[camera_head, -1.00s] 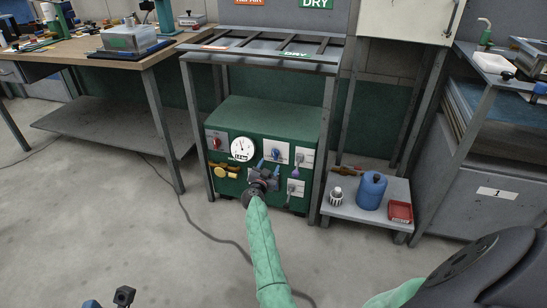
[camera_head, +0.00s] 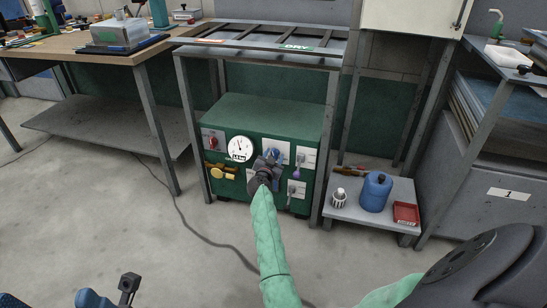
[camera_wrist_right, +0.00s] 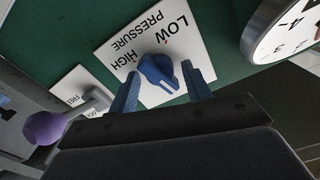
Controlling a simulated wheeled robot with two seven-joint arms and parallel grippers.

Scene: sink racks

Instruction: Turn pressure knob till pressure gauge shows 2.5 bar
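The green pressure unit (camera_head: 275,118) stands under the rack. Its round white pressure gauge (camera_head: 240,148) has a dark needle pointing up and slightly left; the reading is too small to make out. The gauge is partly cut off in the right wrist view (camera_wrist_right: 283,28). The blue pressure knob (camera_wrist_right: 157,72) sits on a white plate marked LOW, HIGH and PRESSURE. My right gripper (camera_wrist_right: 160,75) is open, its blue fingers on either side of the knob with visible gaps. In the head view, my right gripper (camera_head: 267,166) is in front of the unit. Parts of my left gripper (camera_head: 112,294) show at the bottom left.
A red switch (camera_head: 210,142), yellow valve (camera_head: 217,171) and purple-ended lever (camera_head: 297,168) are close by on the panel. A cable lies on the floor.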

